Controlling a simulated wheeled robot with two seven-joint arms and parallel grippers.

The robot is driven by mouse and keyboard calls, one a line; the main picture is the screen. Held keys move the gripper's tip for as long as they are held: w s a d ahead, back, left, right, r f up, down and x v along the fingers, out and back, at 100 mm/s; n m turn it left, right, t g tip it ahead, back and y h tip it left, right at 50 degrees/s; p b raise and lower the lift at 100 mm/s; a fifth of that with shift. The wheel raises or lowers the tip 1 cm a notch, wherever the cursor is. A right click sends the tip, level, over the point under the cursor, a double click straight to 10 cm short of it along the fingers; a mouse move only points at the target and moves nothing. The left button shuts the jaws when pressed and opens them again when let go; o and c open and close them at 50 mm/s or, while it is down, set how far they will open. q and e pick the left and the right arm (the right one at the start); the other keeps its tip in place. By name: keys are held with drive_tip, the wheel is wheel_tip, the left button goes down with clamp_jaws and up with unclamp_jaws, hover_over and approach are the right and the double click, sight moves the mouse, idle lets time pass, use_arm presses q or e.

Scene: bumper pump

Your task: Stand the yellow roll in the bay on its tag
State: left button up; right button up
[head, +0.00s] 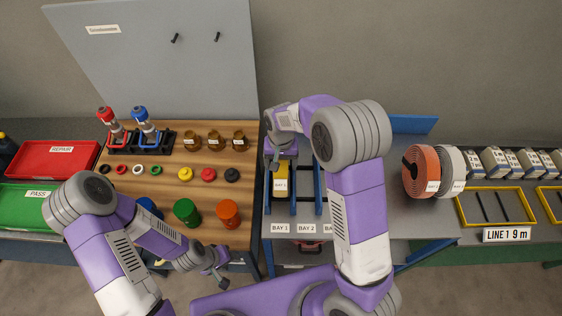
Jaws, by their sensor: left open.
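The yellow roll (279,193) stands on edge in the first bay at the left of the rack, behind the front label BAY 1 (280,228). Its white tag also seems to read BAY 1. My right gripper (275,160) points down at the roll's upper end and partly covers it. I cannot tell whether its fingers are shut on the roll or just above it. My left gripper (221,269) is open and empty, low in front of the wooden bench, left of the rack.
An orange roll (421,171) and a white roll (451,170) stand on the grey bench to the right. Blue dividers (318,190) flank the bays. The wooden bench (170,178) holds bottles, caps and pots. Red (50,170) and green trays lie left.

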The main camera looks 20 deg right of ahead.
wheel_tip(320, 180, up, 12)
drive_tip(key=shift+r, duration=0.15)
idle(0.4)
idle(0.4)
